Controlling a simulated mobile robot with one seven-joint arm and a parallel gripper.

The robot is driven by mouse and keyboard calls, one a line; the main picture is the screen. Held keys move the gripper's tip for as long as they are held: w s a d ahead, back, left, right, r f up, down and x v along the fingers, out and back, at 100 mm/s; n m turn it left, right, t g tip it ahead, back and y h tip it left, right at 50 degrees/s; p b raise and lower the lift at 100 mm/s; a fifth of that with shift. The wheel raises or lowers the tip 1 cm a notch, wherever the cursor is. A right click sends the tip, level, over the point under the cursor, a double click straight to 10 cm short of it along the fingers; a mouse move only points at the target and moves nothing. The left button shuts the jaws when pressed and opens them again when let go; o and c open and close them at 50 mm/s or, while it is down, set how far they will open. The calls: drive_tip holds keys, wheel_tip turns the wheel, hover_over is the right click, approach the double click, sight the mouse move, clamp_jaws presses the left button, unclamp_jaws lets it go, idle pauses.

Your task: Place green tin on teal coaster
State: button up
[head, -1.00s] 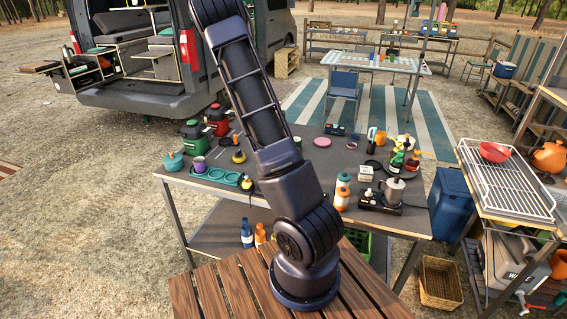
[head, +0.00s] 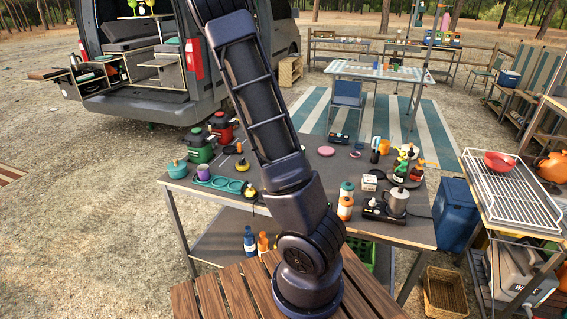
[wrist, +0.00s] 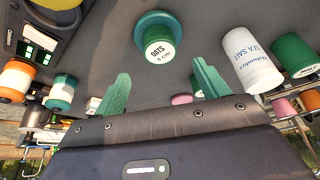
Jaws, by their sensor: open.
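A green tin (wrist: 157,44) with a white label reading OATS shows at the upper middle of the wrist view. A teal disc, which looks like the teal coaster (wrist: 143,18), lies directly behind it; the tin appears to stand on it, though their contact is hidden. My gripper (wrist: 161,68) is open, its two green fingers apart and the tin beyond their tips, roughly centred between them. Nothing is held. A second green tin (wrist: 292,52) lies at the right. The gripper is outside the head view, where I cannot make out the tin or coaster.
In the wrist view a white sea salt tin (wrist: 250,58) is right of the fingers. An orange-and-white jar (wrist: 17,78) and a teal-and-white jar (wrist: 62,92) are at left. In the head view, the grey table (head: 285,190) carries several items, including a moka pot (head: 396,200).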

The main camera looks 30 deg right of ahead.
drive_tip(key=s+a+r+n+t+y, duration=0.1)
drive_tip(key=s+a+r+n+y, duration=0.1)
drive_tip(key=s+a+r+n, duration=0.5)
drive_tip(key=s+a+r+n+t+y, duration=0.2)
drive_tip(key=s+a+r+n, duration=0.5)
drive_tip(key=s+r, duration=1.2)
drive_tip(key=shift+s+a+r, duration=0.25)
drive_tip(key=shift+s+a, duration=0.1)
drive_tip(key=shift+a, duration=0.75)
